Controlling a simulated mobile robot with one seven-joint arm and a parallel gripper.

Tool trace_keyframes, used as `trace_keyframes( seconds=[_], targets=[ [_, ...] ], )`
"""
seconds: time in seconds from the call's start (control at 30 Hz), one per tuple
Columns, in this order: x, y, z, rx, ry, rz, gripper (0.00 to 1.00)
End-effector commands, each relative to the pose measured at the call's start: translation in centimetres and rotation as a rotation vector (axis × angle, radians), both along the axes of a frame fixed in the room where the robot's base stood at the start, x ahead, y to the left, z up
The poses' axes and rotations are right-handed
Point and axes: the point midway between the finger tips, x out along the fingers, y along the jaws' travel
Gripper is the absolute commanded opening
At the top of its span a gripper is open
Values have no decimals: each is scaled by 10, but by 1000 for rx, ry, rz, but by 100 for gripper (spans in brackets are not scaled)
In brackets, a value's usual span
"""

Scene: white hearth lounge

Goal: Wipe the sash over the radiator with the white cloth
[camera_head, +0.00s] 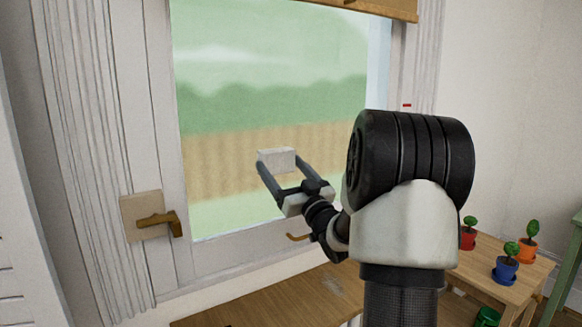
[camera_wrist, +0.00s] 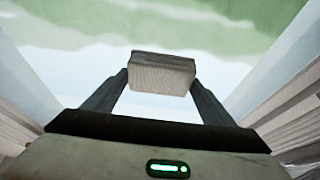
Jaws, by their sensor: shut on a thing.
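The white cloth (camera_head: 276,159) is a small pale block held between the fingertips of my gripper (camera_head: 277,168) in the head view. In the wrist view the cloth (camera_wrist: 162,72) sits between the two dark fingers of my gripper (camera_wrist: 162,80), which are shut on it. The window sash (camera_head: 275,120) has a pale frame and a pane showing green hills and a tan band. My gripper and the cloth are in front of the lower middle of the pane. I cannot tell whether the cloth touches the glass. No radiator is clearly visible.
A brass handle (camera_head: 160,222) sticks out at the sash's left side. A wooden ledge (camera_head: 270,300) runs below the window. At right, a small wooden table (camera_head: 478,265) bears potted plants: red (camera_head: 467,240), blue (camera_head: 506,270) and orange (camera_head: 527,248). A blind (camera_head: 390,8) hangs at the top.

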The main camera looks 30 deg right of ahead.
Motion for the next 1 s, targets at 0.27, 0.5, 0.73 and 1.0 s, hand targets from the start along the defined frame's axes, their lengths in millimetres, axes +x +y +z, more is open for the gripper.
trace_keyframes(
  seconds=[0.27, 0.5, 0.73, 1.0],
  targets=[
    [1, 19, 0, 0, 1, 14, 60],
    [-1, 39, 0, -2, 0, 12, 60],
    [-2, 44, 0, 0, 0, 8, 60],
    [-5, 65, 0, 0, -1, 5, 60]
  ],
)
